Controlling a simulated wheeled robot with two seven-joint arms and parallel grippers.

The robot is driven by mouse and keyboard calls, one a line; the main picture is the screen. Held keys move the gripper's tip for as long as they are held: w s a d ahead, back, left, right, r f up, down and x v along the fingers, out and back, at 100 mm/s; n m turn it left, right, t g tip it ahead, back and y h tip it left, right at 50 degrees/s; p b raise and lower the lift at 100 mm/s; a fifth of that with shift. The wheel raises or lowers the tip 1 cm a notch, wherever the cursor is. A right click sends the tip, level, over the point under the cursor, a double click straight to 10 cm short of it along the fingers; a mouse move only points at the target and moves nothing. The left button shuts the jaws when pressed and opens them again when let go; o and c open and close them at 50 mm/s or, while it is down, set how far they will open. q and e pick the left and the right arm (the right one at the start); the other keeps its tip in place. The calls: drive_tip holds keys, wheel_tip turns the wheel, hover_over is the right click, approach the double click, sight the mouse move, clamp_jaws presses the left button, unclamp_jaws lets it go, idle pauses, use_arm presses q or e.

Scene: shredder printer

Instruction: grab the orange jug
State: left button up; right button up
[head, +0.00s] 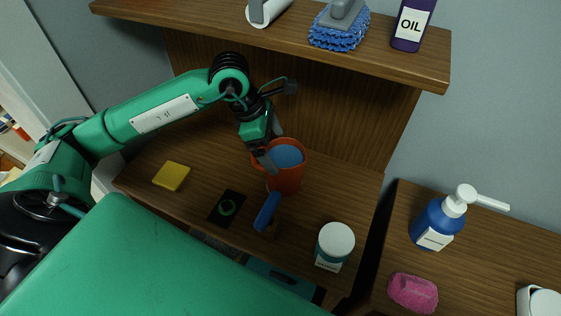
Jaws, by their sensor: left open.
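The orange jug (290,178) stands upright on the lower wooden shelf, with a blue-grey surface visible inside its rim. My left gripper (271,148) reaches down from the upper left to the jug's left rim. Its fingers are open, one in front of the jug's left side and the other behind near the rim. I cannot tell whether they touch the jug. The jug's left side is partly hidden by the finger. My right gripper is not in view.
A blue-handled brush (267,213) and a white-lidded jar (334,245) stand in front of the jug. A yellow sponge (171,176) and a black card (227,207) lie to the left. The upper shelf (205,22) overhangs behind. A blue pump bottle (436,226) stands right.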

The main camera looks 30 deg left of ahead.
sight(280, 159)
use_arm(q)
drive_tip(key=x, duration=0.5)
drive_tip(key=shift+s+f+p, duration=0.15)
drive_tip(key=shift+f+p, duration=0.25)
drive_tip(key=shift+f, duration=0.05)
drive_tip(key=c, duration=1.3)
drive_tip(key=shift+c, duration=0.8)
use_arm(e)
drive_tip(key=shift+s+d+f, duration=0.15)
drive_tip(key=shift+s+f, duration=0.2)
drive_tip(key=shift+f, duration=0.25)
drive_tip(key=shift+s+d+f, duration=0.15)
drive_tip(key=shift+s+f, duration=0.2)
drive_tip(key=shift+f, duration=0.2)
use_arm(q)
drive_tip(key=shift+r, duration=0.2)
